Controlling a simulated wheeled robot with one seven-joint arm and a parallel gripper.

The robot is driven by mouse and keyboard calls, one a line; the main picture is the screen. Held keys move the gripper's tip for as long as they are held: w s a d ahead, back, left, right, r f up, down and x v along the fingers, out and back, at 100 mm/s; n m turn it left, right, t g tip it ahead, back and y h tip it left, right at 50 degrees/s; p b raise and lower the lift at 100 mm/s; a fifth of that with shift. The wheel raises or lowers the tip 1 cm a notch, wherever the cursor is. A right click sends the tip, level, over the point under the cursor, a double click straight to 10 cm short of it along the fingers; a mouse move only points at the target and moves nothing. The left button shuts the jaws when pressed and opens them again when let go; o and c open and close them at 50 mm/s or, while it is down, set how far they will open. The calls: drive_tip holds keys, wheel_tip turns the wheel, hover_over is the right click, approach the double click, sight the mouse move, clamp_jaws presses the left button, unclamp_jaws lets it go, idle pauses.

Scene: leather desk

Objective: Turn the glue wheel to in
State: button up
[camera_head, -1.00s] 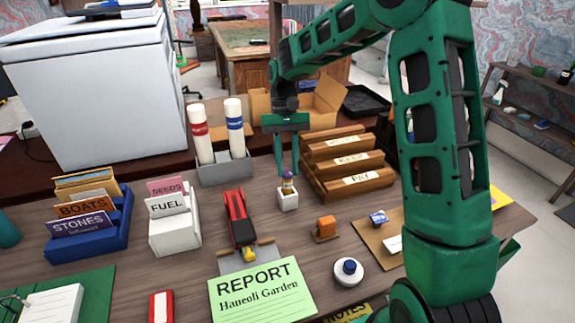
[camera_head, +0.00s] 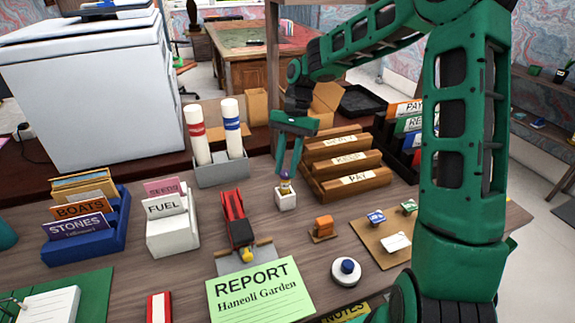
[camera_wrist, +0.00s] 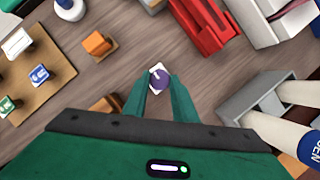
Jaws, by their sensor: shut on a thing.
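The glue holder is a small white block (camera_head: 286,201) standing on the desk in front of the wooden letter racks, with a small purple-topped wheel (camera_wrist: 158,78) on it. In the wrist view the wheel shows a pale line on its top. My gripper (camera_head: 284,172) reaches down from above and is shut on the wheel, one green finger on each side. In the wrist view the two fingertips (camera_wrist: 160,84) flank the purple top. No lettering on the block is readable.
Wooden racks (camera_head: 345,178) stand close to the right. A grey holder (camera_head: 222,172) with two tubes and a red stapler (camera_head: 236,222) are to the left. An orange block (camera_head: 323,228) and a tan board (camera_head: 373,254) lie in front right.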

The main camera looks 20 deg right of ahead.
idle(0.3)
drive_tip(key=o, duration=1.1)
drive_tip(key=shift+f, duration=0.1)
drive_tip(key=shift+c, duration=0.2)
drive_tip(key=v, duration=1.1)
drive_tip(key=shift+a+f, duration=0.1)
drive_tip(key=s+d+f+n+t+h, duration=0.1)
drive_tip(key=s+d, duration=0.3)
drive_tip(key=s, duration=0.8)
drive_tip(key=s+d+f+n+t+h, duration=0.1)
drive_tip(key=s+d, duration=0.4)
drive_tip(key=s, duration=0.7)
drive_tip(key=s+d+f+t+h, duration=0.1)
drive_tip(key=s+d, duration=0.4)
drive_tip(key=s, duration=0.6)
drive_tip(key=shift+s+d+n, duration=0.2)
drive_tip(key=shift+s+n, duration=0.2)
